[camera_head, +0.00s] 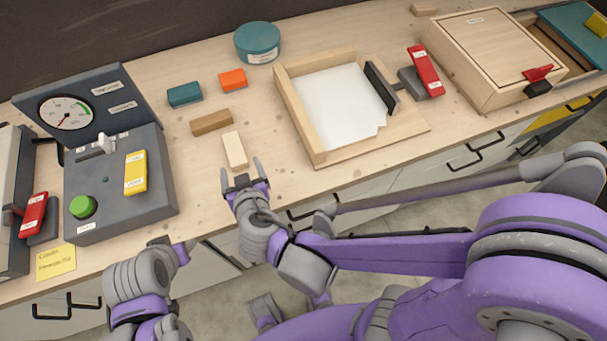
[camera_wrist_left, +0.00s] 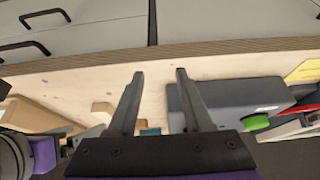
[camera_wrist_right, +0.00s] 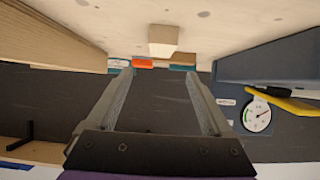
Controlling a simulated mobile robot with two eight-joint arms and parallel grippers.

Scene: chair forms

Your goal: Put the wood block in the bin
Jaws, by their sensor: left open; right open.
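A pale wood block (camera_head: 234,150) lies on the bench left of a shallow wooden tray; it also shows in the right wrist view (camera_wrist_right: 164,38). A browner wood block (camera_head: 211,122) lies just behind it. My right gripper (camera_head: 244,172) is open and empty, its fingertips just in front of the pale block's near end, apart from it. My left gripper (camera_head: 172,243) is at the bench's front edge below the dark control box; in the left wrist view (camera_wrist_left: 160,73) its fingers are open and empty. Which container is the bin I cannot tell; the shallow tray (camera_head: 291,117) has a white floor.
Teal (camera_head: 184,95) and orange (camera_head: 232,80) blocks and a round teal tin (camera_head: 258,42) lie behind. The control box (camera_head: 118,190) with a gauge stands left. Bare bench surrounds the blocks.

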